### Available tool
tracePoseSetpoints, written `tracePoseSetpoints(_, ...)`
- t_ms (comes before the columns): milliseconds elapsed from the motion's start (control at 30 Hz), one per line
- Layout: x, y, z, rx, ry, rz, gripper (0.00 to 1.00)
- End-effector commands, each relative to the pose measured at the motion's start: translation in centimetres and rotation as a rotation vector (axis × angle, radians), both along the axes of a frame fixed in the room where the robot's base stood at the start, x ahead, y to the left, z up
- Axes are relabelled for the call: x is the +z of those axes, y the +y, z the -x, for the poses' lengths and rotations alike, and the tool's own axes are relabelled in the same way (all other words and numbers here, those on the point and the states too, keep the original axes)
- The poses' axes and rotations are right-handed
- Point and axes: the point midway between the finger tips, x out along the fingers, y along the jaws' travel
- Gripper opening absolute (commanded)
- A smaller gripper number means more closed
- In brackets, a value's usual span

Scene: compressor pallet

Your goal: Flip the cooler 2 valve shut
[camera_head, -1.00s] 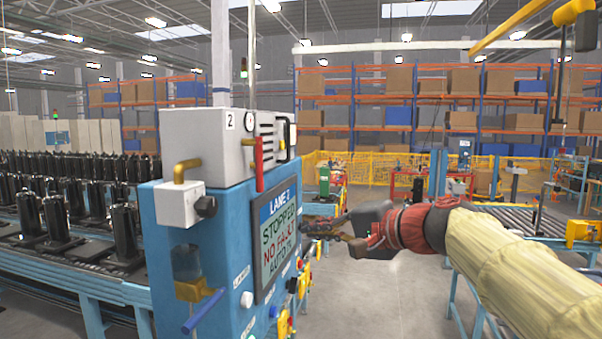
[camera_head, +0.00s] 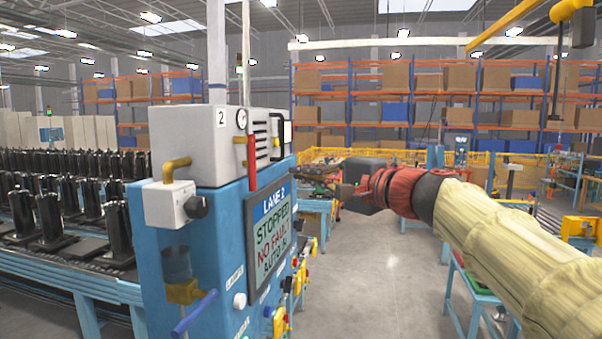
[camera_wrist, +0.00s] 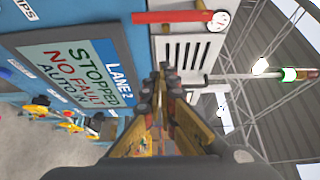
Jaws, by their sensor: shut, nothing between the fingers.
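A grey box (camera_head: 190,148) marked "2" sits on top of the blue lane 2 cabinet (camera_head: 215,225). A red lever (camera_head: 252,162) hangs upright along its front corner, below a small round gauge (camera_head: 241,118). In the wrist view the red lever (camera_wrist: 172,17) lies across the top, beside the vent slots, with the gauge (camera_wrist: 219,20) at its end. My gripper (camera_head: 330,182) is right of the box and the lever, apart from them. In the wrist view my gripper (camera_wrist: 163,85) has its fingers together and empty, in front of the vents.
The lane 2 screen (camera_head: 271,240) reads stopped, no fault. Below it are buttons and yellow fittings (camera_head: 281,322). A blue-handled yellow valve (camera_head: 184,292) sits under a clear bowl at the cabinet's left. The floor (camera_head: 385,280) right of the cabinet is clear.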

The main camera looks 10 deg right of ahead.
Motion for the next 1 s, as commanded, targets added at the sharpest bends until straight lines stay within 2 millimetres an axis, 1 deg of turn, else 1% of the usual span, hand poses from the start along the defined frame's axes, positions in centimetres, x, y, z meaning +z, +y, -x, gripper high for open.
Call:
tracePoseSetpoints(33, 0.1, 0.8, -0.7, 0.005, 0.002, -0.001, 0.00)
tracePoseSetpoints(100, 0.1, 1.7, -1.8, 0.005, 0.003, -0.002, 0.00)
tracePoseSetpoints(433, 0.0, 5.0, -5.9, 0.003, 0.003, 0.000, 0.00)
tracePoseSetpoints(500, 0.3, 5.5, -4.9, 0.003, -0.001, 0.000, 0.00)
tracePoseSetpoints(700, 0.1, 6.5, -3.1, 0.002, -0.001, -0.001, 0.00)
tracePoseSetpoints(833, 0.0, 6.8, -2.5, 0.001, 0.001, 0.000, 0.00)
tracePoseSetpoints(1000, 0.0, 6.9, -2.4, 0.000, 0.001, 0.000, 0.00)
